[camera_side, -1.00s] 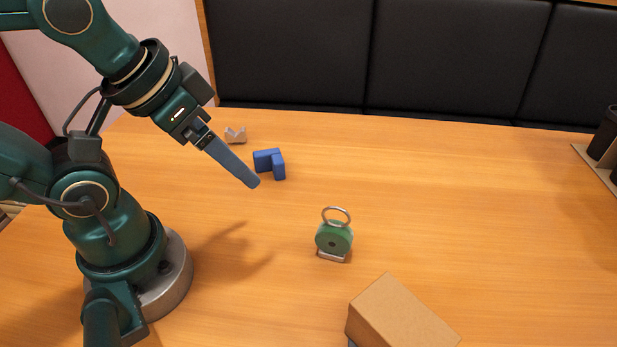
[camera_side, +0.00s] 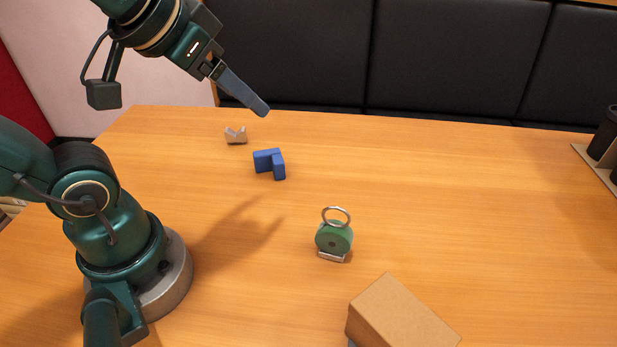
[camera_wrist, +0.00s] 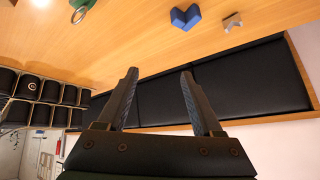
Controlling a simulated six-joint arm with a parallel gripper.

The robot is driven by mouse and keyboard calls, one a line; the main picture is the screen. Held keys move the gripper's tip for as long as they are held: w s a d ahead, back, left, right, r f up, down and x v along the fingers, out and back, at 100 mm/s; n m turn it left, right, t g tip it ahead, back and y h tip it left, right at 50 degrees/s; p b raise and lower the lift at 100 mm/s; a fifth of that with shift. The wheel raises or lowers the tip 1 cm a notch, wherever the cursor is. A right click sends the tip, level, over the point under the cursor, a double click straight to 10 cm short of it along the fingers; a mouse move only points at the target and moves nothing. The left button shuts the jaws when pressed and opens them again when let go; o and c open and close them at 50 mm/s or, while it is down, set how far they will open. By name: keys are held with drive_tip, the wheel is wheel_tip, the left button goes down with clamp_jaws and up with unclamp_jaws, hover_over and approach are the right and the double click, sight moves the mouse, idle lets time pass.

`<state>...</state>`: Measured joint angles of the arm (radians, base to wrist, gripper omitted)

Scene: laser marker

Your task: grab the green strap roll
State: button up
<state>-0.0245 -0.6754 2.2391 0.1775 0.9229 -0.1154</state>
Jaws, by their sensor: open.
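The green strap roll (camera_side: 334,238) stands on the wooden table right of the middle in the side view, with a metal ring on top and a metal buckle at its foot. In the wrist view the roll (camera_wrist: 84,5) is cut off by the top edge. My gripper (camera_side: 262,108) is high above the table's far side, up and to the left of the roll and well apart from it. In the wrist view my gripper (camera_wrist: 158,73) has its two fingers spread with nothing between them.
A blue angled block (camera_side: 270,163) and a small grey V-shaped piece (camera_side: 236,136) lie on the table beyond the roll. A cardboard box (camera_side: 400,315) stands at the front right. Black seat backs (camera_side: 460,60) line the far edge. The table around the roll is clear.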

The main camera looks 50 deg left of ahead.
drive_tip(key=w+a+r+t+y, duration=0.2)
drive_tip(key=w+a+r+t, duration=0.15)
drive_tip(key=w, duration=0.25)
drive_tip(key=w+d+r+m+t+h, duration=0.1)
drive_tip(key=w+r+m+t+h, duration=0.1)
drive_tip(key=w+r+m+t, duration=0.3)
drive_tip(key=m+g+h, duration=0.7)
drive_tip(key=g+h, duration=0.2)
drive_tip(key=h, duration=0.4)
hover_over(322, 226)
wheel_tip(322, 226, down, 10)
wheel_tip(322, 226, down, 17)
drive_tip(key=shift+d+f, duration=0.1)
drive_tip(key=shift+t, duration=0.25)
drive_tip(key=shift+x, duration=2.55)
drive_tip(key=shift+c, duration=0.3)
clamp_jaws()
